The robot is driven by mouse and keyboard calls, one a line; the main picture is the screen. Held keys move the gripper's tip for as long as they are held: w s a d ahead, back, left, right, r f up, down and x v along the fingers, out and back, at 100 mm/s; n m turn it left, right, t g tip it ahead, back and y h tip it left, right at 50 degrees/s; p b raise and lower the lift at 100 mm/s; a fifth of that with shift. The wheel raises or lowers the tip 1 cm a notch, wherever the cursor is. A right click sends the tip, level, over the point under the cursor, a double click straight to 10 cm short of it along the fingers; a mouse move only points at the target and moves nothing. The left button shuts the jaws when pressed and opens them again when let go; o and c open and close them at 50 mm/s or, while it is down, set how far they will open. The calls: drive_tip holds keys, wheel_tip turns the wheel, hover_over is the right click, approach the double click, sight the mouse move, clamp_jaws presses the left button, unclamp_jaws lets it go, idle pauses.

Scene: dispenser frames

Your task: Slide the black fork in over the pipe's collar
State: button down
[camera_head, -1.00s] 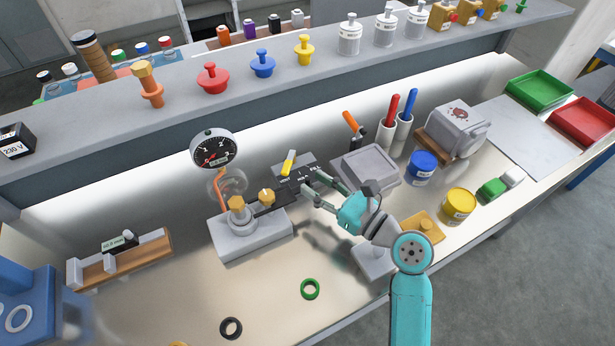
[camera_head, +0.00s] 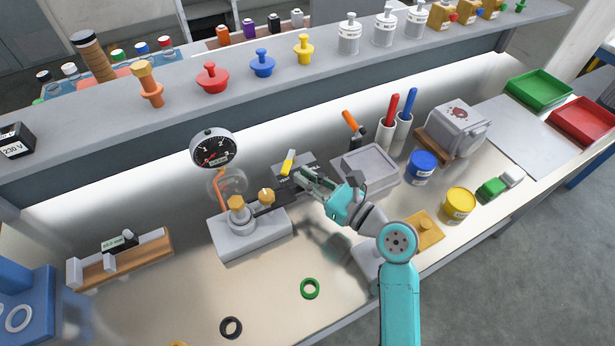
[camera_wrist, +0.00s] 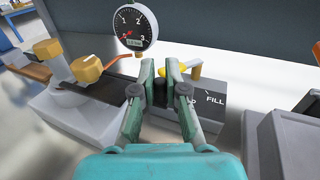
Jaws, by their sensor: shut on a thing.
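The black fork (camera_head: 272,208) is a flat dark bar on the grey block, beside the pipe fitting. In the wrist view the fork (camera_wrist: 108,88) runs from the brass knob toward my fingers. The pipe's collar (camera_head: 238,222) is the round grey part under a brass hex nut; whether the fork touches it cannot be told. My gripper (camera_head: 298,176) is right of the fitting. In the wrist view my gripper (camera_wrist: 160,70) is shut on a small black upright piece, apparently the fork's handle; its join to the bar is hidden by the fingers.
A dark panel marked FILL (camera_wrist: 212,100) with a yellow lever (camera_head: 288,162) stands close behind my fingers. A pressure gauge (camera_head: 214,148) rises behind the fitting. A grey tray (camera_head: 368,168) is to the right. The bench in front is mostly clear, with a green ring (camera_head: 310,289).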

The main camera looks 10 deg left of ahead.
sight(288, 193)
drive_tip(key=shift+s+a, duration=0.7)
drive_tip(key=shift+a, duration=0.3)
drive_tip(key=shift+s+a, duration=0.65)
drive_tip(key=shift+a, duration=0.35)
drive_tip(key=c, duration=1.2)
unclamp_jaws()
drive_tip(key=shift+a, duration=0.15)
drive_tip(key=v, duration=0.8)
